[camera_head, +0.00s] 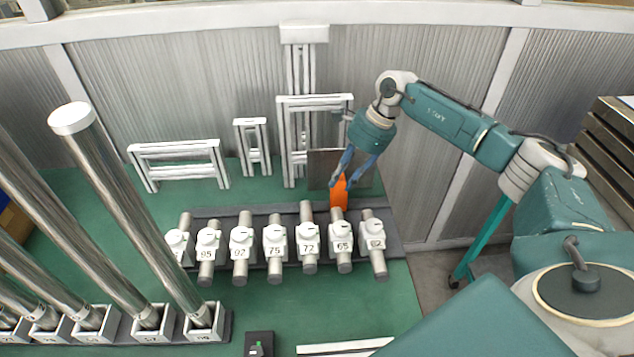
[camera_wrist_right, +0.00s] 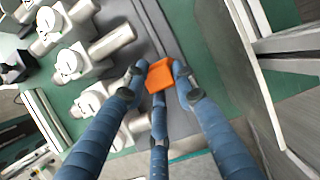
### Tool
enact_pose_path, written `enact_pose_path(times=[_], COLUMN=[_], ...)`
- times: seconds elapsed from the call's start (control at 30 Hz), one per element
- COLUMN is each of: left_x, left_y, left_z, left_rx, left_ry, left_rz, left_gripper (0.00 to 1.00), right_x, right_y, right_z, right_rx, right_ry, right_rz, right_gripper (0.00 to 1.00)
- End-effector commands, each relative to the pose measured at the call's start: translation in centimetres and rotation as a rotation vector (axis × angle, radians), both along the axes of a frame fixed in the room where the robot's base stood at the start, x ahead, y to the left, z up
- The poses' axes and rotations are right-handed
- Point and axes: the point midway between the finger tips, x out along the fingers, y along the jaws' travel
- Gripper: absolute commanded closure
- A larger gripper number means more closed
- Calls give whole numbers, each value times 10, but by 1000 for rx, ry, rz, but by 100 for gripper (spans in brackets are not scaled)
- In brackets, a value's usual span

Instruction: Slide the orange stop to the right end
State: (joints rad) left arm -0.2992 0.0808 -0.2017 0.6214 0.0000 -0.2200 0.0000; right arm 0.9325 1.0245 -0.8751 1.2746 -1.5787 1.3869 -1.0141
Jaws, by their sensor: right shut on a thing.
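The orange stop (camera_head: 339,192) stands on the dark rail (camera_head: 290,207) behind the row of numbered white blocks, near the block marked 65. My right gripper (camera_head: 344,178) reaches down to it from above and behind. In the right wrist view the orange stop (camera_wrist_right: 160,75) sits between the blue fingertips of my right gripper (camera_wrist_right: 161,84), which are shut on it. The rail's right end lies a little beyond the stop, past the block marked 82. The lower part of the stop is partly hidden by the blocks. My left gripper is not in view.
Numbered blocks with metal rods (camera_head: 308,236) stand in a row in front of the rail. A dark panel (camera_head: 323,168) and white frames (camera_head: 178,164) stand behind it. Tall metal posts (camera_head: 130,210) rise at the left. Green table surface (camera_head: 330,310) is open in front.

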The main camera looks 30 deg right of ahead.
Motion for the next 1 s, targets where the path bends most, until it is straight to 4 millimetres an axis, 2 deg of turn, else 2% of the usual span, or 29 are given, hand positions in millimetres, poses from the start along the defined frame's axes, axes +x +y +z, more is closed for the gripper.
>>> enact_pose_path(times=[0.03,0.2,0.4,0.63,1.0], left_x=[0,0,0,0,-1], left_y=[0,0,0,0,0], left_z=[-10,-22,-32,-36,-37], left_rx=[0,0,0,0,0], left_ry=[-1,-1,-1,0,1], left_rz=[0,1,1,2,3], left_gripper=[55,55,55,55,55], right_x=[-7,-27,-45,-56,-58], right_y=[-18,-60,-98,-119,-124], right_z=[-4,-3,-1,1,2], right_rx=[-2,-2,-1,0,-1], right_ry=[-2,-4,-6,-6,-6], right_rz=[-8,-8,-5,-3,-5], right_gripper=[100,100,100,100,100])
